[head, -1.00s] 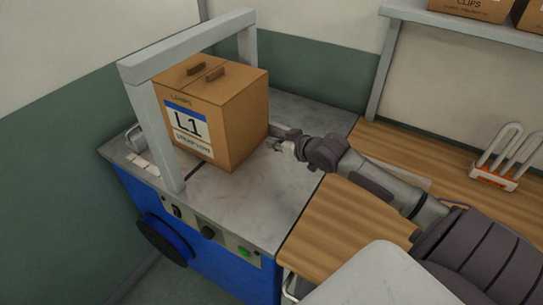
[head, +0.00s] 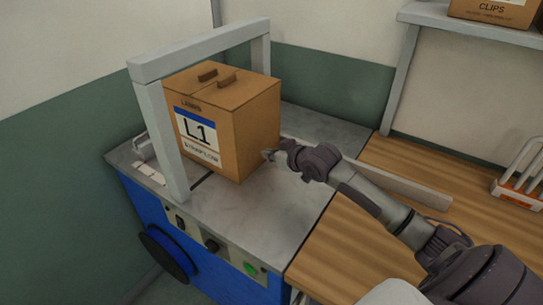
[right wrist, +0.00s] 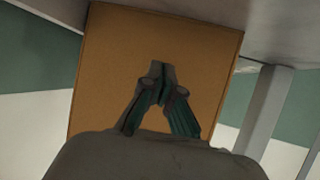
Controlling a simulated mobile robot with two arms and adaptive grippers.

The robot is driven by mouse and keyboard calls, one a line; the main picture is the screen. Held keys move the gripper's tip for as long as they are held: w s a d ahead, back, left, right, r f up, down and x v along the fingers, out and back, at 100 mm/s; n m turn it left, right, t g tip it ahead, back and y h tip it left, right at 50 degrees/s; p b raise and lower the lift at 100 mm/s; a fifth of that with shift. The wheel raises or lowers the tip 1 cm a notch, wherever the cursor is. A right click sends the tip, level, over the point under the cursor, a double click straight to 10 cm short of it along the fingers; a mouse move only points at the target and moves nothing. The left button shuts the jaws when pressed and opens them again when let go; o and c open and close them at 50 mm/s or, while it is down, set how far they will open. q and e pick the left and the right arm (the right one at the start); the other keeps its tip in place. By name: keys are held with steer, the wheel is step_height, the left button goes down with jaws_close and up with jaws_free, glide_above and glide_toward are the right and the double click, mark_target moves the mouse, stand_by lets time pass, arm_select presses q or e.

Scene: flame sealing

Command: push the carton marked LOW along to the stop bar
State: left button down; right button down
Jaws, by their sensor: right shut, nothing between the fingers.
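The brown carton (head: 255,120) stands upright on the grey top of a blue machine, partly under a grey arch. Its blue-and-white label reads L1, with smaller, hard-to-read text below. My right gripper (head: 268,155) is shut and empty, its tips at the carton's right face; I cannot tell whether they touch. In the right wrist view the shut fingers (right wrist: 160,75) point at the brown carton wall (right wrist: 115,55), which fills the middle. A short metal bar (head: 139,146) lies at the machine's left edge; I cannot tell whether it is the stop bar. My left gripper is out of view.
The grey arch (head: 160,120) spans the machine top and hides part of the carton's left side. A long low rail (head: 400,184) runs behind my right gripper over the wooden bench (head: 345,240). The metal top (head: 255,210) in front of the carton is clear.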

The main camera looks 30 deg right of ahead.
mark_target(255, 148)
steer(key=shift+w, duration=0.1)
steer(key=shift+w+a, duration=0.35)
steer(key=shift+w, duration=0.45)
steer(key=shift+w+a, duration=0.3)
steer(key=shift+w, duration=0.45)
steer(key=shift+w+a, duration=0.35)
steer(key=shift+w, duration=0.45)
steer(key=shift+s+d+p, duration=0.25)
steer(key=shift+s+p, duration=0.25)
steer(key=shift+p, duration=0.05)
steer(key=shift+s+d+r+p, duration=0.1)
steer(key=shift+s+d+p, duration=0.25)
steer(key=shift+s, duration=0.3)
steer(key=shift+s+d+p, duration=0.2)
steer(key=shift+s+p, duration=0.1)
steer(key=shift+s, duration=0.3)
steer(key=shift+s+d+p, duration=0.2)
steer(key=shift+s+p, duration=0.05)
steer(key=shift+s, duration=0.3)
steer(key=shift+s+d+p, duration=0.2)
steer(key=shift+s, duration=0.3)
